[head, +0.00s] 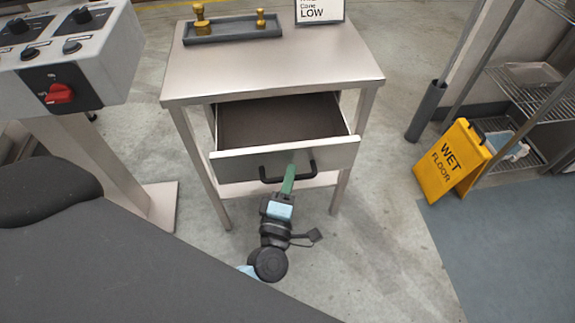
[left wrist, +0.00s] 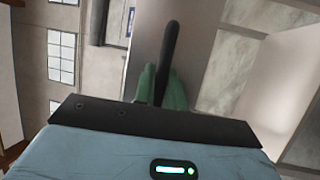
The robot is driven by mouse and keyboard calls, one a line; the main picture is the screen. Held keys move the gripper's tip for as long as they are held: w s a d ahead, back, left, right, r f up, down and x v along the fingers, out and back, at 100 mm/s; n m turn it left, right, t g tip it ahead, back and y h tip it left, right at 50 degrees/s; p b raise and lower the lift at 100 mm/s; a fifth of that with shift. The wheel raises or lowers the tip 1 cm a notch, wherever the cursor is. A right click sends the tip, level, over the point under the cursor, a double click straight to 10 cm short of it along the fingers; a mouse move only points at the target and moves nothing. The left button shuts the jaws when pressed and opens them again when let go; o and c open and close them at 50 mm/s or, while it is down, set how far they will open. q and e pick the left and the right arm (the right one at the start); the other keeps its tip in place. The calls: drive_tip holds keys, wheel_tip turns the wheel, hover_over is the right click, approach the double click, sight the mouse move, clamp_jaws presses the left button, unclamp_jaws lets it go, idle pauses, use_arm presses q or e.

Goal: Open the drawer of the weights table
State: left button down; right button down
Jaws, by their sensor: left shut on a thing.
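The weights table (head: 240,75) is a pale metal table with a drawer (head: 240,166) under its top. The drawer is pulled well out, and its dark interior looks empty. A black bar handle (head: 304,164) is on the drawer front. My left gripper (head: 287,178) has green fingers and is shut on this handle from the front. In the left wrist view, the handle (left wrist: 168,50) stands between the green fingers of my left gripper (left wrist: 162,88). My right gripper does not show in either view.
A tray with brass weights (head: 232,30) and a sign (head: 319,10) stand on the tabletop. A control console (head: 65,60) is at the left. A yellow wet floor sign (head: 452,160) and a wire shelf (head: 530,90) are at the right. Floor between table and sign is clear.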

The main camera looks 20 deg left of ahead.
use_arm(q)
drive_tip(key=s+d, duration=0.2)
drive_tip(key=s, duration=0.1)
drive_tip(key=shift+s+d, duration=0.2)
drive_tip(key=shift+s, duration=0.1)
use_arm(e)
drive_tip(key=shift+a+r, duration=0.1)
use_arm(q)
drive_tip(key=c, duration=1.5)
unclamp_jaws()
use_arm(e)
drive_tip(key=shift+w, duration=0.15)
use_arm(q)
drive_tip(key=shift+o, duration=0.2)
